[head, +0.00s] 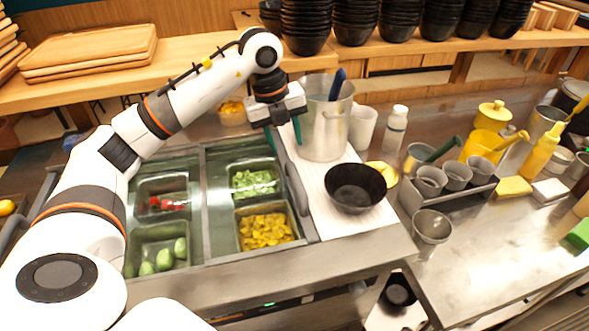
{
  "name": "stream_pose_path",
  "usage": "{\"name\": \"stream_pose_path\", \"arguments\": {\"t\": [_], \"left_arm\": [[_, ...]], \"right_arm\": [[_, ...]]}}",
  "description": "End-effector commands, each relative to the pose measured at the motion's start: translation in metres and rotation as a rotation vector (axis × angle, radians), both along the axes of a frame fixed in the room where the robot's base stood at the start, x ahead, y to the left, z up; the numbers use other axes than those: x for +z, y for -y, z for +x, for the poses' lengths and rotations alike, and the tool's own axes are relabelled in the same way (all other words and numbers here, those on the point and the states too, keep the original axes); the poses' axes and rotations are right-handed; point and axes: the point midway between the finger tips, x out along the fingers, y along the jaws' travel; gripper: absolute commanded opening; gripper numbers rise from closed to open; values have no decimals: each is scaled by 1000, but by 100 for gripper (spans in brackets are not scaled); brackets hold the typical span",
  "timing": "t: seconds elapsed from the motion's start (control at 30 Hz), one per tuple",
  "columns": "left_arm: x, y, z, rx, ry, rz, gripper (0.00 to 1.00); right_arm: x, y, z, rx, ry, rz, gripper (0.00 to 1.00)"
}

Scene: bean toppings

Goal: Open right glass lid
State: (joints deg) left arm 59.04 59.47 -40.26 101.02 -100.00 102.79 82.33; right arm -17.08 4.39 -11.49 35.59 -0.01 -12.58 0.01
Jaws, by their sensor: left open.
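The right glass lid (217,211) lies over the right half of the topping counter, above a pan of chopped green topping (254,183) and a pan of yellow topping (265,231). It looks flat, but the clear glass makes its exact position hard to tell. A dark curved handle (297,189) runs along its right side. My left gripper (284,135) is open and empty, fingers pointing down, near the far right corner of the lid, beyond the handle. I cannot tell whether its fingertips touch anything. My right gripper is not in view.
A metal pot (324,125) stands close to the right of my left gripper. A black bowl (355,187) sits on the white board (322,206) right of the handle. The left half holds red topping (166,203) and green pieces (164,258). Stacked black bowls (306,25) line the back shelf.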

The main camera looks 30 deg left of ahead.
Motion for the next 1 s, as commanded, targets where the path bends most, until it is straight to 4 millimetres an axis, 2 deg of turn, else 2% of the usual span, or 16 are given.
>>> {"name": "stream_pose_path", "arguments": {"t": [0.17,0.4,0.6,0.8,1.0], "left_arm": [[-19,0,1,6,-11,9,43],[-66,7,9,4,-10,6,43],[-98,12,14,3,-8,5,43],[-114,14,16,3,-5,5,43],[-116,14,17,2,-4,6,43]], "right_arm": [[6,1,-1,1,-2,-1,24],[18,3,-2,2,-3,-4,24],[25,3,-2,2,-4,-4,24],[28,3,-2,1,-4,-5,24],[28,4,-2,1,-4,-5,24]]}}
